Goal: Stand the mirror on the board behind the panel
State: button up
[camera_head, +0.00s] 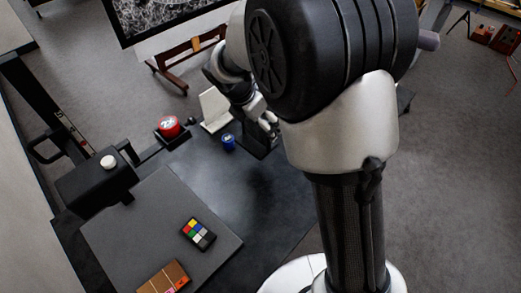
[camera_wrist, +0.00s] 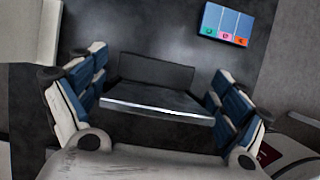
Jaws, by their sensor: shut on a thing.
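My gripper (camera_wrist: 155,105) is shut on a dark, L-shaped piece with a bright front edge, seemingly the mirror (camera_wrist: 155,72). In the head view my gripper (camera_head: 268,125) is over the far right of the black table, with the dark mirror (camera_head: 257,148) below it. The flat grey board (camera_head: 135,235) lies at the near left, apart from the gripper. The brown panel (camera_head: 163,278) with pink marks is on the board's near edge, partly cut off. A blue panel-like piece (camera_wrist: 225,20) with coloured marks shows in the wrist view; I cannot tell if it is the same panel.
A colour chart (camera_head: 198,233) lies on the board. A blue tin (camera_head: 228,142), a white upright card (camera_head: 215,108) and a red tin (camera_head: 168,127) stand at the table's far side. A black device with a pale knob (camera_head: 108,161) is at left. The table's middle is clear.

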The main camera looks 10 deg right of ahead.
aim_at(260, 146)
notch_tip(260, 146, down, 11)
jog(key=b, duration=0.4)
jog(key=shift+f, duration=0.15)
jog(key=o, duration=1.7)
jog(key=p+v, duration=0.4)
jog(key=v, duration=0.8)
jog(key=shift+d+r, duration=0.15)
jog(key=shift+r, duration=0.15)
